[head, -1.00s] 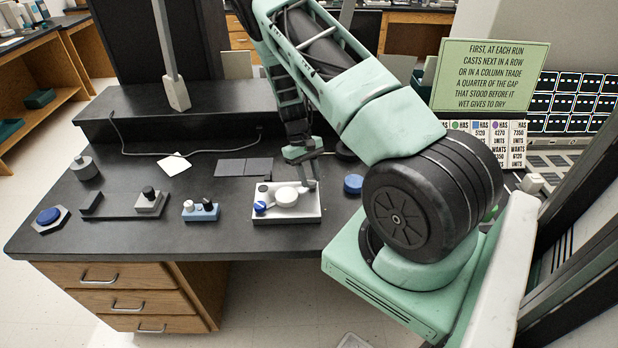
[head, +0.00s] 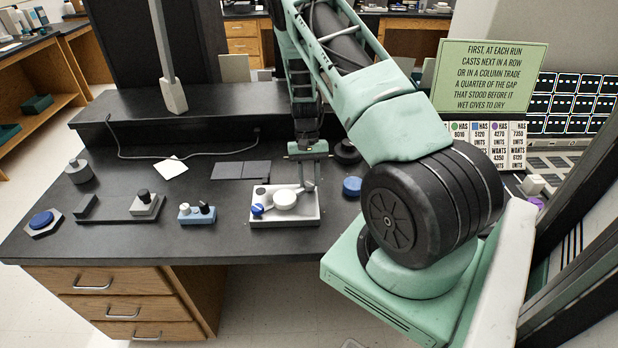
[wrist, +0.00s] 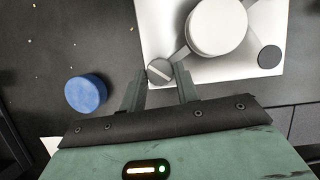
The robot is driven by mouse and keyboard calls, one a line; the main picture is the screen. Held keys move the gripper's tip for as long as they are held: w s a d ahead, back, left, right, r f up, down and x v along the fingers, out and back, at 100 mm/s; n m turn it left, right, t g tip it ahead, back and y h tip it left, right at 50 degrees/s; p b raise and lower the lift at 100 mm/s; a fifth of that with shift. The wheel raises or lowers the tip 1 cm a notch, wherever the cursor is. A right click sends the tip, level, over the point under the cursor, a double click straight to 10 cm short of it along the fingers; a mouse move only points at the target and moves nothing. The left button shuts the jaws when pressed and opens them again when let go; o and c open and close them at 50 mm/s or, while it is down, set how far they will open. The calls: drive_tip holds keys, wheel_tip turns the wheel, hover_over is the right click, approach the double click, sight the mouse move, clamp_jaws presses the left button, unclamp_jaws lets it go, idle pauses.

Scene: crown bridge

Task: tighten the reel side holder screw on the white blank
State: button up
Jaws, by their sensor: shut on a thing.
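The white blank (head: 298,219) lies on the dark bench as a low white block; its corner also shows in the wrist view (wrist: 150,30). A round white reel (head: 285,199) sits on it, seen from above in the wrist view (wrist: 216,27). A grey slotted screw (wrist: 160,71) stands at the end of a thin arm beside the reel, at the blank's far right corner in the head view (head: 309,186). My gripper (wrist: 160,84) is shut on this screw, one finger each side. Its slot runs diagonally in the wrist view.
A light-blue block with two knobs (head: 197,214) and a grey fixture (head: 145,205) stand left. Bare bench lies between them.

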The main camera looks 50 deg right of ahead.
drive_tip(key=shift+d, duration=0.1)
drive_tip(key=o, duration=1)
drive_tip(key=b+v, duration=0.2)
drive_tip(key=v, duration=1.5)
drive_tip(key=shift+r+b, duration=0.25)
drive_tip(key=shift+b, duration=0.05)
drive_tip(key=w+a+r+n, duration=0.1)
drive_tip(key=a+r+n, duration=0.1)
drive_tip(key=a, duration=0.7)
drive_tip(key=w+a+r+n, duration=0.2)
drive_tip(key=a, duration=0.6)
drive_tip(key=s+a+r+n+t+h, duration=0.1)
drive_tip(key=s+a+n, duration=0.15)
drive_tip(key=a, duration=0.65)
drive_tip(key=s+a+r+n, duration=0.2)
drive_tip(key=s+a, duration=0.2)
drive_tip(key=a, duration=0.4)
drive_tip(key=s+a+n, duration=0.2)
drive_tip(key=s+a, duration=0.2)
drive_tip(key=s, duration=0.2)
drive_tip(key=s+a+n+t+h, duration=0.1)
drive_tip(key=s+a+n, duration=0.2)
drive_tip(key=s, duration=0.4)
drive_tip(key=s+a+n+t, duration=0.1)
drive_tip(key=s+a+n, duration=0.2)
drive_tip(key=s+a, duration=0.2)
drive_tip(key=shift+s+a+h, duration=0.3)
drive_tip(key=shift+s, duration=0.35)
